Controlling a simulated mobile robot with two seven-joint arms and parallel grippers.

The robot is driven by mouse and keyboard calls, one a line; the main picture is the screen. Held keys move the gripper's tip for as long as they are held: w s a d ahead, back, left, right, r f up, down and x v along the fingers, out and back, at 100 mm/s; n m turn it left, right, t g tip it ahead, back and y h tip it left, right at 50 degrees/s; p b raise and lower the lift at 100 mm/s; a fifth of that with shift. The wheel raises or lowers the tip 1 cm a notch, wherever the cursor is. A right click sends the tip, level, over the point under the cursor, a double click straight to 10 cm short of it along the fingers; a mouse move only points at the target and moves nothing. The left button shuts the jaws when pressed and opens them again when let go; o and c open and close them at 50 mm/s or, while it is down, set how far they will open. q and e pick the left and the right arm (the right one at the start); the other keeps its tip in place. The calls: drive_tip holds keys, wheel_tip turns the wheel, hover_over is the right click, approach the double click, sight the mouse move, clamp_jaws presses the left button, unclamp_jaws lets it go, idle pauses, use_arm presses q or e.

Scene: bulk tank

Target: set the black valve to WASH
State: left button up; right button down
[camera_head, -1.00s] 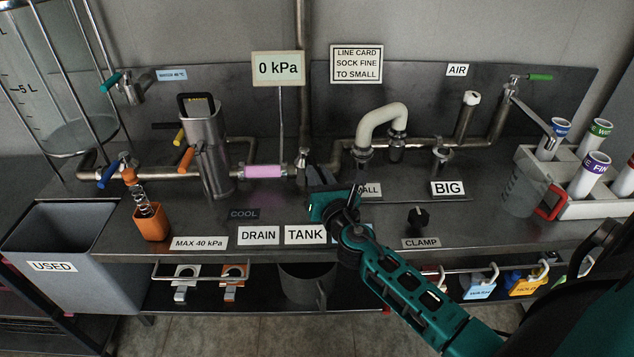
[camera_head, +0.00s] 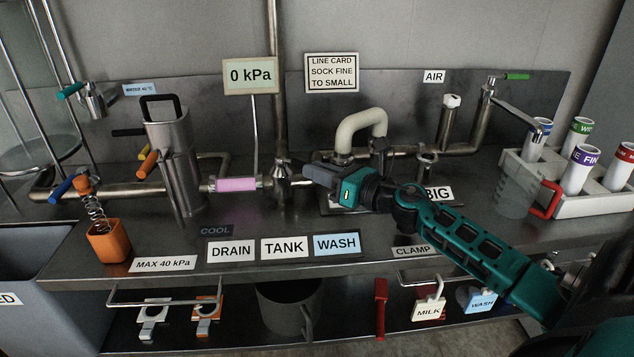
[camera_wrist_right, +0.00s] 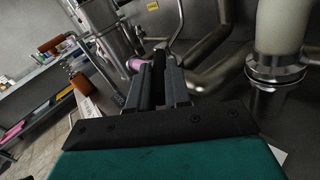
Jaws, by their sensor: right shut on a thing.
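The black valve (camera_head: 282,181) sits on the steel pipe just right of the pink pipe section (camera_head: 237,184). Its dark handle is mostly hidden by my right gripper (camera_head: 303,170), which reaches it from the right. The fingers are shut on the black valve's handle; in the right wrist view my right gripper (camera_wrist_right: 160,82) has its dark fingers close together around a dark piece. I cannot tell exactly where the handle points. The labels DRAIN (camera_head: 231,251), TANK (camera_head: 284,247) and WASH (camera_head: 336,244) lie in a row on the bench front. My left gripper is out of view.
A cream U-shaped pipe (camera_head: 359,129) rises just behind my right gripper. A steel cylinder (camera_head: 172,150) stands left of the valve. The gauge sign (camera_head: 250,75) reads 0 kPa. An orange cup with a spring (camera_head: 108,241) stands at the front left.

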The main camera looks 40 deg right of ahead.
idle(0.4)
drive_tip(key=c, duration=1.1)
unclamp_jaws()
drive_tip(key=shift+s+d+f, duration=0.1)
drive_tip(key=shift+s+d, duration=0.15)
drive_tip(key=shift+s, duration=0.3)
drive_tip(key=v, duration=1.1)
drive_tip(key=shift+s+d, duration=0.15)
drive_tip(key=shift+s, duration=0.1)
